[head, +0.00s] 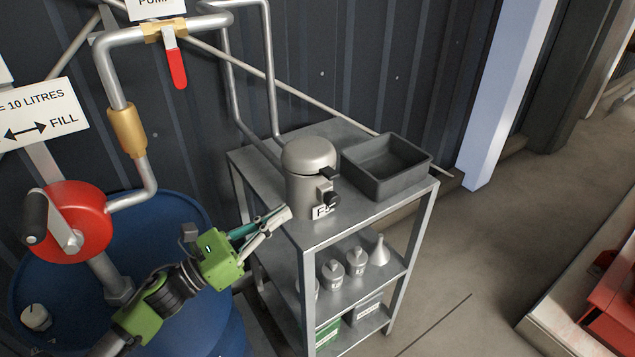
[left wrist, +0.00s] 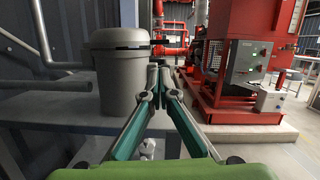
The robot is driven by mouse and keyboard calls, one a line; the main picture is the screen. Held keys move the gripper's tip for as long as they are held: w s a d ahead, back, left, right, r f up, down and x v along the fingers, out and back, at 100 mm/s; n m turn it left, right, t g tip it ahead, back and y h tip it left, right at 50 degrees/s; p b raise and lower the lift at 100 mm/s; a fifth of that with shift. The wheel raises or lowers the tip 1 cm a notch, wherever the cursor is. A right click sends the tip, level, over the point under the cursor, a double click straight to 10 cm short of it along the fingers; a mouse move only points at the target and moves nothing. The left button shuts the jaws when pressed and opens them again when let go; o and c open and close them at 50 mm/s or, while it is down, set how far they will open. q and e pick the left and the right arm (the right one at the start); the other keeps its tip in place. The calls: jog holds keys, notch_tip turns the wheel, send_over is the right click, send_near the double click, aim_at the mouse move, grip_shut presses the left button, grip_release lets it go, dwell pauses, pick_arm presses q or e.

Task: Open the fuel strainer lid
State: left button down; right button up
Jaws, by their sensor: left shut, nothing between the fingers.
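The fuel strainer (head: 303,192) is a grey canister standing upright on the top shelf of the metal rack. Its domed lid (head: 308,153) sits on it. A dark latch-like piece (head: 329,173) sticks out at the lid seam, with a dark knob (head: 332,198) below it. My left gripper (head: 284,214) is shut and empty, its tips just left of the strainer's lower body; whether they touch it is unclear. In the left wrist view, the strainer body (left wrist: 118,85) and lid (left wrist: 118,38) stand left of the closed fingertips (left wrist: 158,78). My right gripper is not in view.
An open dark tray (head: 386,190) stands right of the strainer. Lower shelves hold small containers (head: 333,274) and a funnel (head: 379,253). A blue drum (head: 175,225) with a red hand pump (head: 85,215) and pipes stands at left. Floor is clear right of the rack.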

aim_at(313, 156)
pick_arm(q)
jog(key=p+x, duration=0.3)
jog(key=x, duration=0.7)
jog(key=shift+s+m, duration=0.25)
jog(key=shift+m, duration=0.05)
jog(key=shift+d+r, duration=0.1)
jog(key=shift+r, duration=0.05)
